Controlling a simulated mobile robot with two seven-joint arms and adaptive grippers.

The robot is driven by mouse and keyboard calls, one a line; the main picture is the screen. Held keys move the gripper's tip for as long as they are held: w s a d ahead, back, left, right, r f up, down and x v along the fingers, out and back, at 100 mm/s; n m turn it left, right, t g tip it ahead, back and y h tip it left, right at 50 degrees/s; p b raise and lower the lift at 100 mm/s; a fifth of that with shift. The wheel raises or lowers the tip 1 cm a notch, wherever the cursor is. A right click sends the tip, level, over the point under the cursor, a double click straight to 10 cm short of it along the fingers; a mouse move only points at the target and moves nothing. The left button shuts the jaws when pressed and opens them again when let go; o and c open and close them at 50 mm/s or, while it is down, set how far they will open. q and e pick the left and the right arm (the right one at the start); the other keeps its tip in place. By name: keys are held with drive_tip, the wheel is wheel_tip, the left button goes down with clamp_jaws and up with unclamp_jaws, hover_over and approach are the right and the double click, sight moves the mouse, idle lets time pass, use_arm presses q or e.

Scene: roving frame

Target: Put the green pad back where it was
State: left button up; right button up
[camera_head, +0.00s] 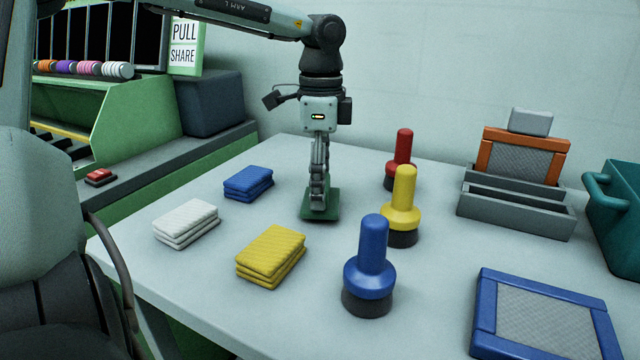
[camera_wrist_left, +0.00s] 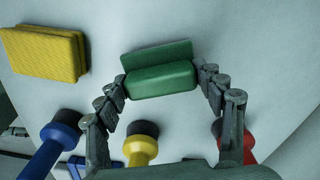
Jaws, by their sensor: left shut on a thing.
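The green pad (camera_head: 332,212) is under my left gripper (camera_head: 319,203) on the light table, between the cloth stacks and the upright brushes. My left gripper is shut on it, with a finger at each end of the green pad in the left wrist view (camera_wrist_left: 160,80). A second green surface shows just behind it there; I cannot tell whether it is part of the same pad. The fingers hide part of the pad in the head view, and I cannot tell whether it touches the table. My right gripper is not in view.
Blue (camera_head: 248,183), white (camera_head: 187,224) and yellow (camera_head: 271,257) stacks lie left of the gripper. Red (camera_head: 403,152), yellow (camera_head: 404,200) and blue (camera_head: 371,262) brushes stand to its right. A grey rack (camera_head: 515,211), blue-framed screen (camera_head: 487,315) and teal crate (camera_head: 615,215) are farther right.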

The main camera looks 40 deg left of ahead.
use_arm(q)
drive_tip(key=shift+f, duration=0.45)
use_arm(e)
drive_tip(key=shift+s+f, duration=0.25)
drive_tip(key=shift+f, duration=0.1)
use_arm(q)
drive_tip(key=shift+f+b, duration=0.15)
drive_tip(key=shift+b, duration=0.15)
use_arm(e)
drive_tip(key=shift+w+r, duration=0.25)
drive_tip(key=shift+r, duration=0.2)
use_arm(q)
drive_tip(key=o, duration=1)
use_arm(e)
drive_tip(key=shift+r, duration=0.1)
